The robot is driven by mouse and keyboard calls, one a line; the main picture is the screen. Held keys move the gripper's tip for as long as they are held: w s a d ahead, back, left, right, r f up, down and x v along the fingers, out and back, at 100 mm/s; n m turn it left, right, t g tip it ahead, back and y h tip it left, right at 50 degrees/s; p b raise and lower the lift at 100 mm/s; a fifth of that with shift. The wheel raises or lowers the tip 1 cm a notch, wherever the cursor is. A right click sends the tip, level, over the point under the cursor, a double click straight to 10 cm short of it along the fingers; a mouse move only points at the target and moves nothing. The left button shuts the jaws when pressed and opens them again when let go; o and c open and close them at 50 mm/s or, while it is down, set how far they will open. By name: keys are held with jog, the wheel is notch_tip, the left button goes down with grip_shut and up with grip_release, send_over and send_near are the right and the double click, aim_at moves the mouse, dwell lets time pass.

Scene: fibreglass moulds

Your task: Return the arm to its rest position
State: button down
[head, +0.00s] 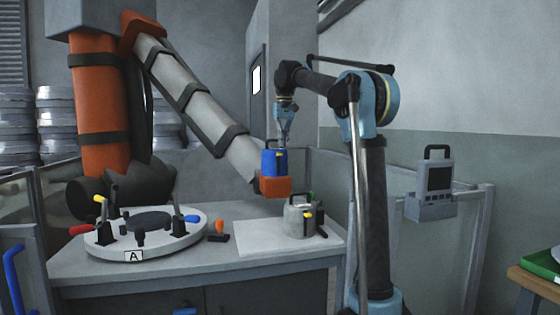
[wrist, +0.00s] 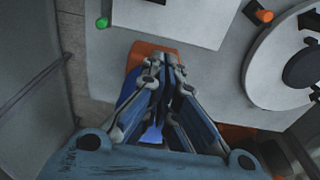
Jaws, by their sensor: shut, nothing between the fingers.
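My gripper (head: 284,141) hangs from my light-blue and black arm, pointing down, near the middle of the head view. In the wrist view my gripper (wrist: 171,62) has its fingers together with nothing held. A blue block-shaped part with an orange lower part (head: 275,186) is just below the fingertips in the head view, at the end of the grey arm. In the wrist view the orange part (wrist: 150,47) lies behind the fingers, which partly hide it. I cannot tell whether the fingertips touch the blue part.
A big orange-and-grey arm (head: 190,88) reaches in from the left. On the grey bench stand a round white fixture (head: 120,248) marked A, with clamps, and a grey canister (head: 298,219) on a white sheet (head: 262,238). A control box (head: 431,205) hangs on a rail at right.

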jog(key=shift+s+d, duration=0.1)
jog(key=s+d+f+m, duration=0.1)
jog(key=s+d+f, duration=0.5)
jog(key=s+f, duration=0.35)
jog(key=s+d+f+t, duration=0.1)
jog(key=s+d+f, duration=0.4)
jog(key=s+f, duration=0.45)
jog(key=s+d+f+m, duration=0.1)
jog(key=s+d+f, duration=0.55)
jog(key=s, duration=0.55)
jog(key=s+d+f, duration=0.1)
jog(key=s+f, duration=0.4)
jog(key=f, duration=0.3)
jog(key=s+d+f+m, duration=0.1)
jog(key=s+f, duration=0.5)
jog(key=f, duration=0.3)
jog(key=shift+s+d, duration=0.15)
jog(key=shift+s, duration=0.05)
